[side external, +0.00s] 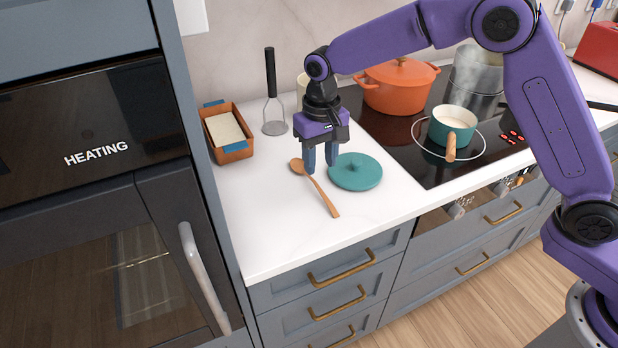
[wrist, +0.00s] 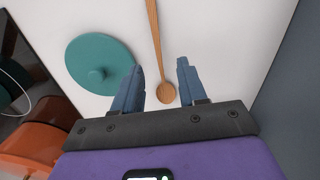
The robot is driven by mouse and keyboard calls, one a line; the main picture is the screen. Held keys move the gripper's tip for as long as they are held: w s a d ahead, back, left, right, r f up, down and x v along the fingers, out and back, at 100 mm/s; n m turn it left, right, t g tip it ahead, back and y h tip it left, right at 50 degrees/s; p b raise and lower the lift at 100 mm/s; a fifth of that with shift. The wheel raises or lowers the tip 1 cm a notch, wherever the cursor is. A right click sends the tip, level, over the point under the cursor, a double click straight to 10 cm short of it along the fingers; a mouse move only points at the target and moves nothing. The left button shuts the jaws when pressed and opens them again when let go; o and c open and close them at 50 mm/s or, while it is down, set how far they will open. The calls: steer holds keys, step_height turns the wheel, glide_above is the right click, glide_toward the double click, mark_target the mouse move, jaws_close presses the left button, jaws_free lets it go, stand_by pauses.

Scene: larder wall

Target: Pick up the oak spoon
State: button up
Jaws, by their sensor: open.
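The oak spoon (side external: 318,190) lies on the white counter, its bowl toward the back and its handle toward the counter's front edge. In the wrist view the spoon (wrist: 155,40) runs up from between my fingers to the top edge, with its round bowl near the gripper body. My gripper (side external: 320,168) points down over the spoon near its bowl end. In the wrist view its two blue-grey fingers (wrist: 160,88) are apart, one on each side of the spoon, with nothing held. I cannot tell the exact height of the fingertips above the counter.
A teal lid (side external: 355,172) lies close to the right of the spoon. A loaf tin (side external: 228,133) and a masher (side external: 272,95) stand behind left. An orange pot (side external: 398,86) and teal saucepan (side external: 452,126) are on the hob. The counter (side external: 262,225) front left is clear.

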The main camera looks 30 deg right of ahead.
mark_target(322, 192)
step_height(322, 192, down, 3)
steer(key=shift+r, duration=0.1)
steer(key=shift+s+d+f, duration=0.1)
steer(key=shift+s+f, duration=0.05)
steer(key=shift+f, duration=1.2)
steer(key=shift+s+d+f, duration=0.1)
steer(key=shift+s+f, duration=0.05)
steer(key=shift+f, duration=1.15)
jaws_close()
